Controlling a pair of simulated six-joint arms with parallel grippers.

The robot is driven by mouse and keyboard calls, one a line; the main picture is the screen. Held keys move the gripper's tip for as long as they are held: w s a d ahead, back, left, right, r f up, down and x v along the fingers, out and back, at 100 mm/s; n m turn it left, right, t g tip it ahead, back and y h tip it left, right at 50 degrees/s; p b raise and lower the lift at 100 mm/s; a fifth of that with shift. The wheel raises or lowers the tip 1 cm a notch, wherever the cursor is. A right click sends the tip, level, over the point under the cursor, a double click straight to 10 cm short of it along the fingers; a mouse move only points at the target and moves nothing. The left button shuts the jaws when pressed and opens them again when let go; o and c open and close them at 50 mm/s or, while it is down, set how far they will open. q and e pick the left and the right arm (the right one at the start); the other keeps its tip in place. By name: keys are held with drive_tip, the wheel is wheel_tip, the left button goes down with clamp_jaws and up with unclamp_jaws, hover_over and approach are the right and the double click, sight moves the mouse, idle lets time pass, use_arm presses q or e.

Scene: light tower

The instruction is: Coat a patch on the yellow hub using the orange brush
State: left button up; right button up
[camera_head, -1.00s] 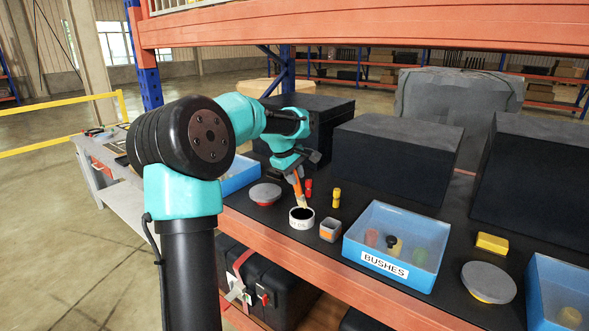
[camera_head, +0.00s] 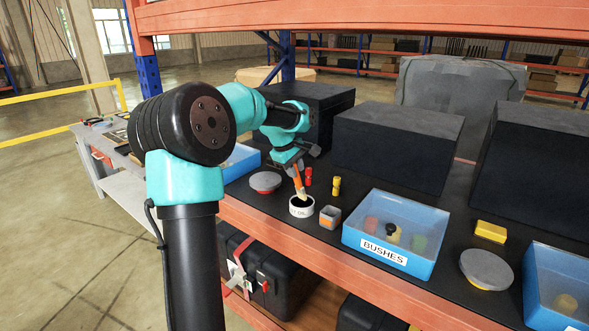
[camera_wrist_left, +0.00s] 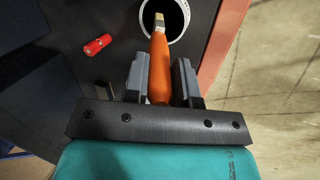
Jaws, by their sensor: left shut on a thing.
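My left gripper (camera_head: 293,166) is shut on the orange brush (camera_head: 298,179), bristles downward. In the left wrist view, the gripper's fingers (camera_wrist_left: 160,85) stand on both sides of the orange handle (camera_wrist_left: 160,65). The pale bristle tip is at the mouth of a white pot (camera_head: 301,208) with a dark inside; it also shows in the left wrist view (camera_wrist_left: 178,35). How deep the tip reaches, I cannot tell. A round grey-topped piece with a yellow edge, seemingly the yellow hub (camera_head: 487,268), lies at the right, well apart from the brush. My right gripper is not in view.
A small grey box (camera_head: 330,217) stands beside the pot. The blue BUSHES tray (camera_head: 366,249) lies between pot and hub. A yellow block (camera_head: 490,232) and another blue tray (camera_head: 540,290) flank the hub. Large dark boxes stand behind.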

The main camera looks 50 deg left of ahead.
use_arm(q)
drive_tip(key=shift+f, duration=0.65)
idle(1.8)
drive_tip(key=shift+r, duration=0.15)
drive_tip(key=shift+r, duration=3.45)
